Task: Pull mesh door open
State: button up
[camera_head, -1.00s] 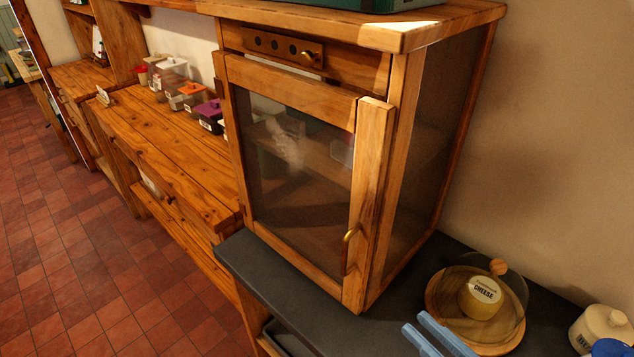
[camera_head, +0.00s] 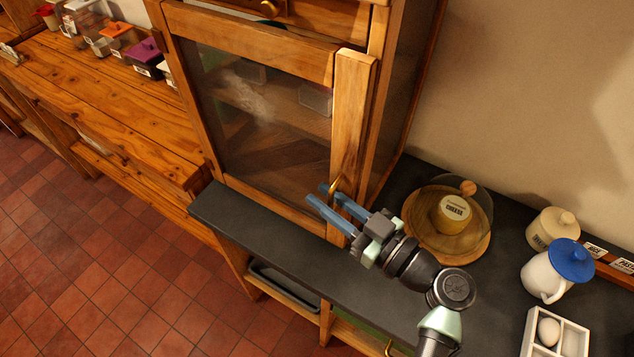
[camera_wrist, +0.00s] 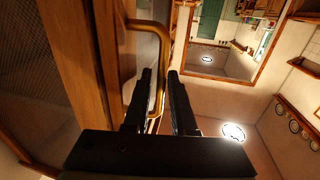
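The mesh door (camera_head: 265,135) of the wooden cabinet has a wide wooden stile (camera_head: 352,130) on its right. The door looks shut or nearly so. A brass handle (camera_head: 337,185) sits low on that stile. My gripper (camera_head: 316,193) reaches in from the lower right, with its blue fingers at the handle. In the wrist view, the curved handle (camera_wrist: 162,45) runs down from the stile and passes between the fingers of my gripper (camera_wrist: 159,72). The fingers are spread with a gap around the bar. Whether either finger touches it is hard to tell.
A dark worktop (camera_head: 265,225) lies under the cabinet. On it are a domed cheese board (camera_head: 425,235), a white pot with a blue lid (camera_head: 550,275), a cream lidded jar (camera_head: 551,228) and an egg tray (camera_head: 540,345). The tiled floor (camera_head: 90,270) at left is clear.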

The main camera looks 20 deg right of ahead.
jog(key=shift+x, duration=1.15)
grip_shut()
dwell(0.6)
